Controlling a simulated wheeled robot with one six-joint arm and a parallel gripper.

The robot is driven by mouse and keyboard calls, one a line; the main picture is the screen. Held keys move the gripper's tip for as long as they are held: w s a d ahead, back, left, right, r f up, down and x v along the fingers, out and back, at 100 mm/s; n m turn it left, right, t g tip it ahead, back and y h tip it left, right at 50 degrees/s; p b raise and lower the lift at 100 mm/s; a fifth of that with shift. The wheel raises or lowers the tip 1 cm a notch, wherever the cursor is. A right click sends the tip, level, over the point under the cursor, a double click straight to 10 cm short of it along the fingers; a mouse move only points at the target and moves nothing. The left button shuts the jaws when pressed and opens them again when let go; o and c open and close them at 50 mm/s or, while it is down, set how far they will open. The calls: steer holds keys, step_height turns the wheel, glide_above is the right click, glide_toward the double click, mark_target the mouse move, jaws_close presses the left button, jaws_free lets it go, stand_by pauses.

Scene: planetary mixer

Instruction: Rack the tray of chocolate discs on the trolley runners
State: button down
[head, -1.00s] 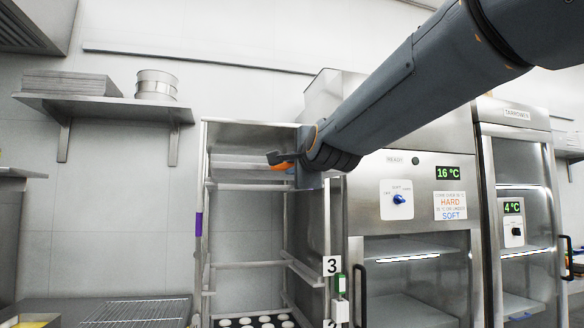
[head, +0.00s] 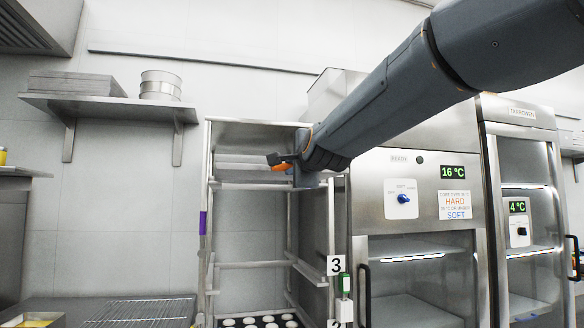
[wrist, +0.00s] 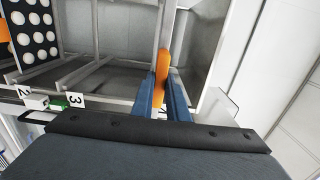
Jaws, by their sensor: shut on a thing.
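My gripper (wrist: 163,85) is shut on an orange handle (wrist: 162,66), which stands between its blue fingers. In the head view the orange handle (head: 283,167) shows in front of the upper part of the trolley (head: 205,235). Bare metal sheet shows around the handle, but I cannot tell which part is the held tray and which is the trolley. No chocolate discs are visible at the handle. The trolley has side runners (head: 305,270) at several heights. A dark tray with white discs (head: 256,322) sits low in it and also shows in the wrist view (wrist: 32,35).
Right of the trolley stands a cabinet showing 16 °C (head: 453,172), then a glass-door cabinet showing 4 °C (head: 517,207). A tag marked 3 (head: 336,265) is on the right post. A wall shelf (head: 110,108) and a wire rack (head: 140,310) are at left.

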steer(key=shift+w+r, duration=0.1)
steer(key=shift+x, duration=2.15)
steer(key=shift+w, duration=0.1)
steer(key=shift+x, duration=2.15)
steer(key=shift+p+x, duration=0.75)
steer(key=shift+x, duration=1.45)
